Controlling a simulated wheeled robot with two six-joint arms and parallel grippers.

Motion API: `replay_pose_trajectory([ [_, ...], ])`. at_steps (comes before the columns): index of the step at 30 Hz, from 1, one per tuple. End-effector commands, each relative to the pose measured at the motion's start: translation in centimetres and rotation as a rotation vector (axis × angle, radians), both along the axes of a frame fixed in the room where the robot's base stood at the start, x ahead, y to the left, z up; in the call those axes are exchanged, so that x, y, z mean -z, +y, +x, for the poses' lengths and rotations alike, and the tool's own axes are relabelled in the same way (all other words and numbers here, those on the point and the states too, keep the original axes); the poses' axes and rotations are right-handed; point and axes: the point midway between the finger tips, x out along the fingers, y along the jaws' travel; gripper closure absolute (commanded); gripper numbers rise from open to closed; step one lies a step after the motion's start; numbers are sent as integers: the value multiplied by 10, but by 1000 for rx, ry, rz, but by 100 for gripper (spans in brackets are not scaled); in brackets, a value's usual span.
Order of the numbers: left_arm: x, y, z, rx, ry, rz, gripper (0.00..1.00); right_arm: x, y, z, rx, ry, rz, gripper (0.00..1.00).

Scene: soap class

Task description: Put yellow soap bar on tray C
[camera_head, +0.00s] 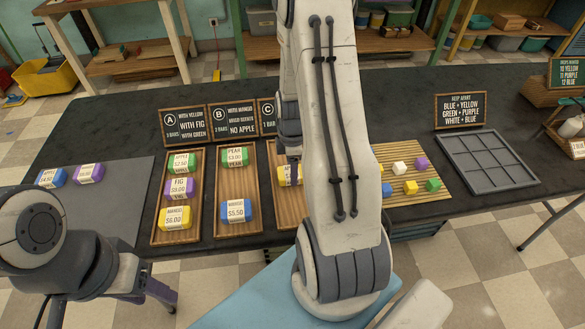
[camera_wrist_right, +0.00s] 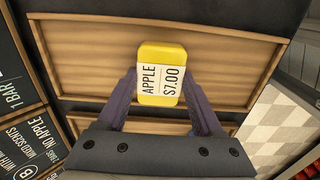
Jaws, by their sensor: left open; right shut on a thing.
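The yellow soap bar (camera_head: 284,176), labelled APPLE $7.00, is between the fingers of my right gripper (camera_head: 290,154). In the right wrist view the yellow bar (camera_wrist_right: 162,75) sits between both dark fingers of the shut right gripper (camera_wrist_right: 160,92), over wooden tray C (camera_wrist_right: 80,60). I cannot tell if the bar touches the tray floor. In the head view tray C (camera_head: 288,211) is partly hidden by my right arm; no other bar shows in its visible part. My left gripper (camera_head: 165,291) is open and empty at the lower left, in front of the table.
Tray A (camera_head: 157,231) holds green, purple and yellow bars. Tray B (camera_head: 231,188) holds a green and a blue bar. Signs (camera_head: 234,120) stand behind the trays. Blue and purple bars lie on a grey mat (camera_head: 120,205). A slatted board with coloured cubes (camera_head: 400,168) is at right.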

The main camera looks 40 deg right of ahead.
Motion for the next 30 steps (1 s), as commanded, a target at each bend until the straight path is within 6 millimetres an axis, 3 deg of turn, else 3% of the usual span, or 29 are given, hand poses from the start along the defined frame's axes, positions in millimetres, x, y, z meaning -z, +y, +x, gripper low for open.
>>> replay_pose_trajectory([
  [5,3,0,0,0,0,0,50,4,0,0,0,0,0,94],
  [6,2,0,0,0,0,0,50,3,0,0,0,0,0,21],
  [8,2,0,0,0,0,0,50,3,0,0,0,0,0,2],
  [20,-1,0,0,0,0,0,50,-4,0,0,0,-2,-1,2],
  [23,-2,0,0,0,0,0,50,-18,-1,1,0,-4,-3,2],
  [30,-5,0,0,0,0,0,50,-71,-1,1,0,-7,-4,2],
])
